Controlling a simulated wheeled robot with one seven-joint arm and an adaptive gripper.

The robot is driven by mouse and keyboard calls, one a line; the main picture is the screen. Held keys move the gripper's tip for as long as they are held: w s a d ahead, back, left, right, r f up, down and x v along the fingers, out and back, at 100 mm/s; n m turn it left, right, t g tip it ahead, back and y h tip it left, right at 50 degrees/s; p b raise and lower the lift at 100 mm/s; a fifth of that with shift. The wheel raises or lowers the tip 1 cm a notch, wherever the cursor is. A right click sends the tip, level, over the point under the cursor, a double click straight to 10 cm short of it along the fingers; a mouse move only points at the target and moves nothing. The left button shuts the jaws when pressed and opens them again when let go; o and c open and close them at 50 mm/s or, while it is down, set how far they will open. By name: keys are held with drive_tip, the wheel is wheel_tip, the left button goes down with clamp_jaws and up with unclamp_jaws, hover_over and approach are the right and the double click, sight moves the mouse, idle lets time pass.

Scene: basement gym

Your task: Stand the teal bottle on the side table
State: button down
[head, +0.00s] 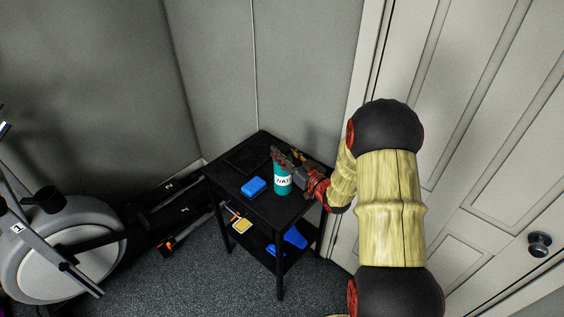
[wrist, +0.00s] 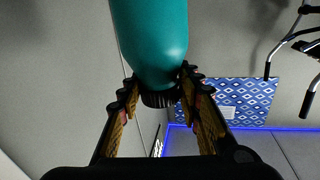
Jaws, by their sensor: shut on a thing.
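The teal bottle (head: 282,181), with a white label, is upright at the top of the black side table (head: 266,207). I cannot tell whether its base touches the tabletop or hangs just above it. My gripper (head: 281,158) reaches in from the right and is shut on the bottle's upper end. In the wrist view the teal bottle (wrist: 152,35) fills the top middle, with its dark ribbed cap end between the fingertips of my gripper (wrist: 160,88). The bottle's base is out of the wrist view.
A blue object (head: 254,187) lies on the tabletop left of the bottle. The lower shelf holds a blue item (head: 293,238) and a yellow item (head: 241,225). A grey exercise machine (head: 65,250) stands at left, and a panelled door (head: 470,150) at right.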

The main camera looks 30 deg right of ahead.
sight(283, 172)
drive_tip(key=shift+w+d+f, duration=0.25)
drive_tip(key=shift+w+f, duration=0.55)
drive_tip(key=shift+f, duration=0.25)
drive_tip(key=shift+f+b, duration=0.6)
drive_tip(key=shift+f, duration=0.8)
drive_tip(key=shift+f, duration=0.2)
drive_tip(key=c, duration=1.4)
unclamp_jaws()
drive_tip(key=shift+r, duration=0.1)
drive_tip(key=shift+o, duration=0.8)
drive_tip(key=shift+r, duration=0.1)
